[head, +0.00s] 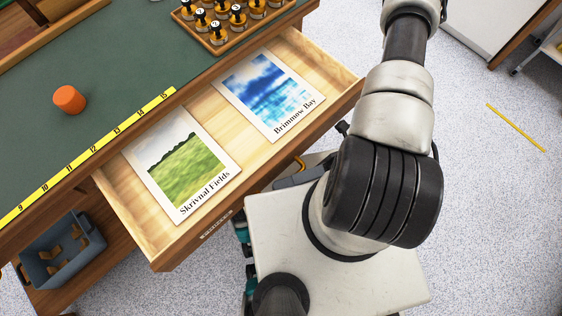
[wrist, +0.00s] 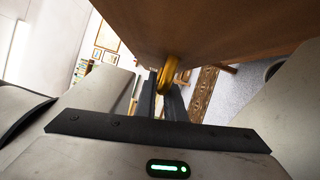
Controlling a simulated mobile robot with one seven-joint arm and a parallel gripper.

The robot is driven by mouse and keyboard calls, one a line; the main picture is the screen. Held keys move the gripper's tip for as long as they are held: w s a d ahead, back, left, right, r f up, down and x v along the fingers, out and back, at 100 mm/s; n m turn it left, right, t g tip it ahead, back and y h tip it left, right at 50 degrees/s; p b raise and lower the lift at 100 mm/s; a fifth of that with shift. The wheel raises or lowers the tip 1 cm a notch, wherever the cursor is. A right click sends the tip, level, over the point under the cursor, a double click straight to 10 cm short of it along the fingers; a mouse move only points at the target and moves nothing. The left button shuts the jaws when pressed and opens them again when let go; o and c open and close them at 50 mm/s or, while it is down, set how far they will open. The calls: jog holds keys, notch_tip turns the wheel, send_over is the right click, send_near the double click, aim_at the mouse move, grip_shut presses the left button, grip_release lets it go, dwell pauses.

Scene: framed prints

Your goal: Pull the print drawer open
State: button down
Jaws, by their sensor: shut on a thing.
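The print drawer (head: 190,112) stands open from the green-topped bench in the head view. Two prints lie flat in it: "Skrivnal Fields" (head: 180,168), a green field, and "Brimmow Bay" (head: 268,95), a blue water scene. A brass handle (wrist: 169,74) on the drawer's wooden front (wrist: 215,25) shows in the wrist view; only a bit of yellow shows by the front edge in the head view. My gripper (wrist: 165,92) is shut on this handle, its dark fingers at the brass. In the head view my arm and body hide most of the gripper.
An orange cylinder (head: 69,99), a yellow ruler strip (head: 92,152) and a tray of small bottles (head: 218,42) are on the bench top. A blue-grey bin (head: 62,250) stands below at left. Speckled floor (head: 490,200) is open at right, with a yellow strip (head: 515,127) on it.

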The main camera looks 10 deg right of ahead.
jog(key=shift+s+d, duration=0.1)
dwell(0.3)
jog(key=c, duration=1.8)
grip_release()
jog(key=shift+c, duration=0.2)
jog(key=w+d+f, duration=0.1)
jog(key=w+d, duration=0.2)
jog(key=d, duration=1.4)
jog(key=shift+d+f, duration=0.1)
jog(key=shift+d, duration=0.05)
